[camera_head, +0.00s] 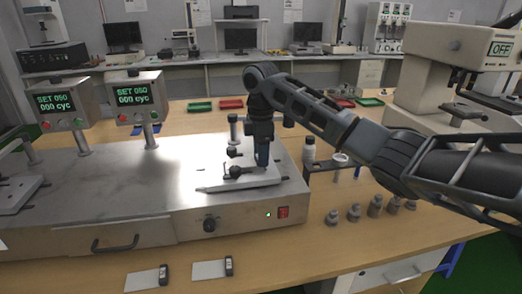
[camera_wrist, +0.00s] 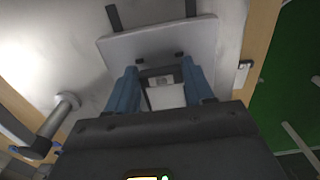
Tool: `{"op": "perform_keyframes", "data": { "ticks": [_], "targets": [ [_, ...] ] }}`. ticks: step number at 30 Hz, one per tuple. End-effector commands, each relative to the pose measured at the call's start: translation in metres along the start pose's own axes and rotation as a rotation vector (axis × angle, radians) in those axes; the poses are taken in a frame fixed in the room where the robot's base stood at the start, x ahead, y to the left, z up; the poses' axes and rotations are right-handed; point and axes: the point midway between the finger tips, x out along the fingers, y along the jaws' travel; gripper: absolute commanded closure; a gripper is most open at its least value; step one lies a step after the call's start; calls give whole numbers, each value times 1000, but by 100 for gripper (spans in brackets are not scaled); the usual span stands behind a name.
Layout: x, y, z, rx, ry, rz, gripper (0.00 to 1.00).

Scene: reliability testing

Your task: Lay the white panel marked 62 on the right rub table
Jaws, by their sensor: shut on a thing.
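My gripper (camera_head: 262,158) points down over the right rub table (camera_head: 225,186), a pale plate on top of the steel machine. In the wrist view its two blue fingers are apart, shut on a small white panel (camera_wrist: 166,97) with a dark block or edge. I cannot read a number on it. The rub table's pale plate (camera_wrist: 150,43) lies just beyond the fingertips. In the head view the gripper hides the held panel, and I cannot tell whether it touches the plate.
Two other white panels with dark end blocks, a left one (camera_head: 142,281) and a right one (camera_head: 208,270), lie on the bench front. Small grey weights (camera_head: 354,213) stand to the right. Two display boxes (camera_head: 136,97) rise at the left. A post and clamp arm stand close to the gripper.

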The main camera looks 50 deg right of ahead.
Motion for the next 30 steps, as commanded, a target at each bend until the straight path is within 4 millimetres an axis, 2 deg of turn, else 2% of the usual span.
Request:
{"op": "perform_keyframes", "data": {
  "ticks": [29, 30],
  "targets": [
    [8, 0, 0, -1, 0, 0, 77],
    [8, 0, 0, -1, 0, 0, 47]
  ]
}}
